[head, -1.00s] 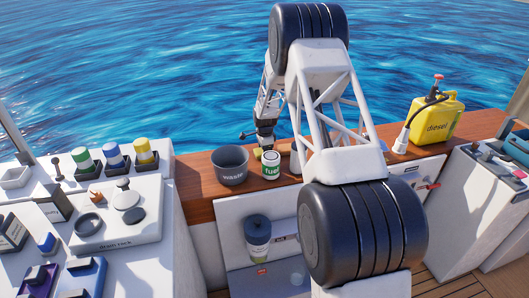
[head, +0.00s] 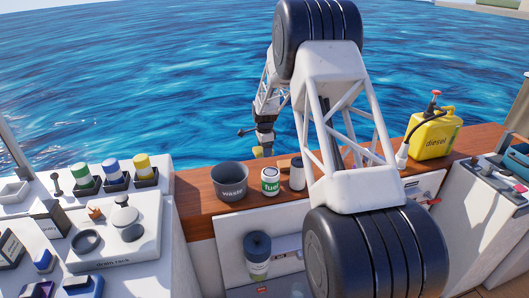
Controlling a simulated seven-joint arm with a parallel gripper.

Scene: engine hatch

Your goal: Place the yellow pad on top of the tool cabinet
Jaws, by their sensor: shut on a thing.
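My gripper (head: 262,144) hangs at the far end of my arm, above and behind the wooden ledge. It is shut on a small yellow piece (head: 258,152), which looks like the yellow pad; only a little of it shows below the fingers. The white cabinet (head: 478,215) at the right, with tools on its top, looks like the tool cabinet. My gripper is far to the left of it.
The wooden ledge (head: 215,203) carries a grey waste bin (head: 229,180), a green-and-white fuel can (head: 270,181), a pale canister (head: 297,174) and a yellow diesel can (head: 433,137). A drain rack (head: 110,250) with parts stands at the left. Open water lies behind.

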